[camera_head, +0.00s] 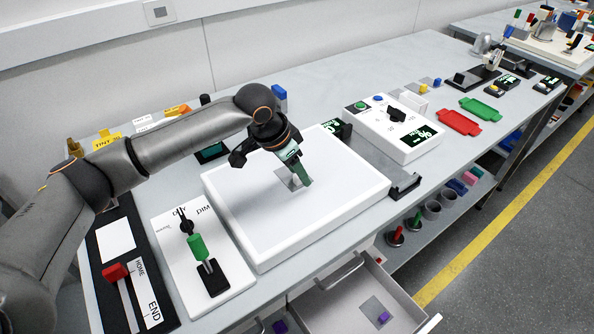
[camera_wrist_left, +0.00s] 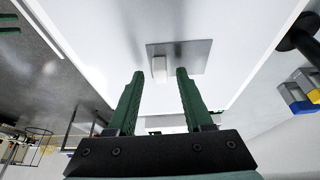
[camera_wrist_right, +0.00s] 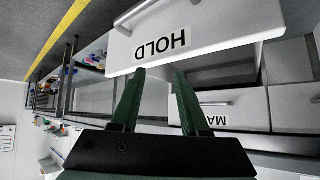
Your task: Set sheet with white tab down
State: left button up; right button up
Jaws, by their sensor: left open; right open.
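A thin grey sheet lies on the white light panel (camera_head: 330,215); the sheet also shows in the left wrist view (camera_wrist_left: 197,50). Its small white tab (camera_wrist_left: 159,69) stands between the fingertips of my left gripper (camera_wrist_left: 160,73), with a gap on either side. In the head view my left gripper (camera_head: 304,180) points down over the panel and hides part of the sheet (camera_head: 285,178). My left gripper is open. My right gripper (camera_wrist_right: 159,72) is open and empty, in front of a drawer labelled HOLD (camera_wrist_right: 200,35); it does not show in the head view.
An open drawer (camera_head: 345,310) with a purple item juts out below the bench front. A white control box (camera_head: 385,125) stands right of the panel. A board with a green-handled switch (camera_head: 165,240) and a slider with a red knob (camera_head: 115,272) stand left of it.

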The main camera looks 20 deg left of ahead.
pick_arm(q)
jog(key=v, duration=1.2)
jog(key=shift+p, duration=0.3)
jog(key=shift+f, duration=0.1)
